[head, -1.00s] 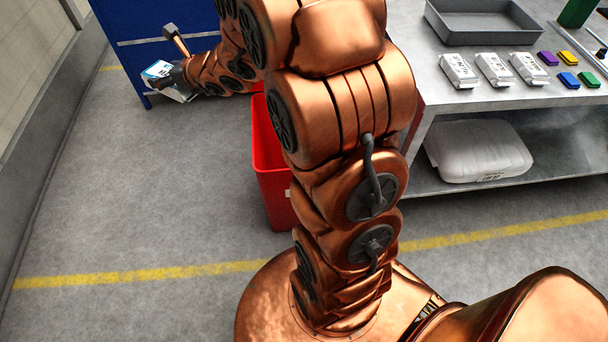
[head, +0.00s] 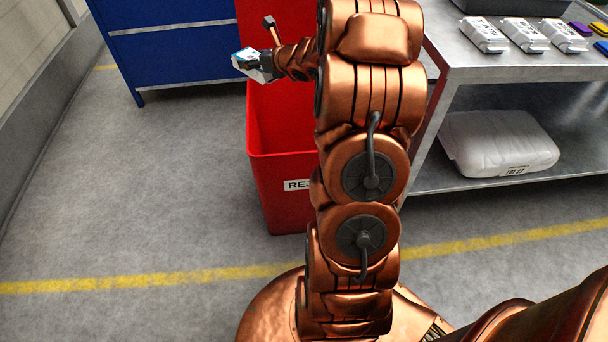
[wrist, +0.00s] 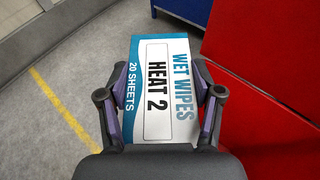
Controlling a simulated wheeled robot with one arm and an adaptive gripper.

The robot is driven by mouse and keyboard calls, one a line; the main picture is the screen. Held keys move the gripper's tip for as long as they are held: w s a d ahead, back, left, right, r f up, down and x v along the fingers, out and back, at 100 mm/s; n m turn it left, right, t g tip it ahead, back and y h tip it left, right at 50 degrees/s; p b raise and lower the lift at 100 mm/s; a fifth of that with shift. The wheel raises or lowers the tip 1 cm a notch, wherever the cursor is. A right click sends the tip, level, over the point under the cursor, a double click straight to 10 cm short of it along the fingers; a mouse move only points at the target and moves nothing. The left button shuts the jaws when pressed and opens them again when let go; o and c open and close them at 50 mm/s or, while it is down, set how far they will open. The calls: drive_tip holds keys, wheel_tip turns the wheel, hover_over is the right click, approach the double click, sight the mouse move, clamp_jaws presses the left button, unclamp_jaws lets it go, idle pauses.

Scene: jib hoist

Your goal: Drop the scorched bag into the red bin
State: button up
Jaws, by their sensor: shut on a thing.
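My gripper (head: 268,66) is shut on a white and blue bag (head: 246,58), gripped by its two sides. In the wrist view the bag (wrist: 158,90) reads "WET WIPES", "HEAT 2" and "20 SHEETS"; no scorch mark shows on the face I see. The red bin (head: 282,168) has an open top and a partly hidden white label. In the head view the bag overlaps the bin's left edge, above the front rim. In the wrist view the bin (wrist: 272,40) lies to the right of the bag, with grey floor to the left.
A blue cabinet (head: 170,50) stands behind and left of the bin. A metal bench (head: 470,60) at right holds several white packs (head: 483,34); a large white sack (head: 500,143) lies on its lower shelf. The floor at left is clear, with a yellow line.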

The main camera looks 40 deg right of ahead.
drive_tip(key=s+d+f+h+b, duration=0.1)
drive_tip(key=s+d+f+b, duration=0.2)
drive_tip(key=d+f+b, duration=0.4)
drive_tip(key=s+d+f+m+h+b, duration=0.1)
drive_tip(key=s+d+f+b, duration=0.2)
drive_tip(key=d+f+b, duration=0.4)
wheel_tip(320, 180, down, 4)
drive_tip(key=shift+s+d+f+m, duration=0.15)
drive_tip(key=shift+s+d+m, duration=0.15)
drive_tip(key=shift+d, duration=0.35)
drive_tip(key=o, duration=1.2)
drive_tip(key=v, duration=1.2)
drive_tip(key=shift+w+a+r, duration=0.1)
drive_tip(key=shift+w+r, duration=0.05)
drive_tip(key=shift+r, duration=0.05)
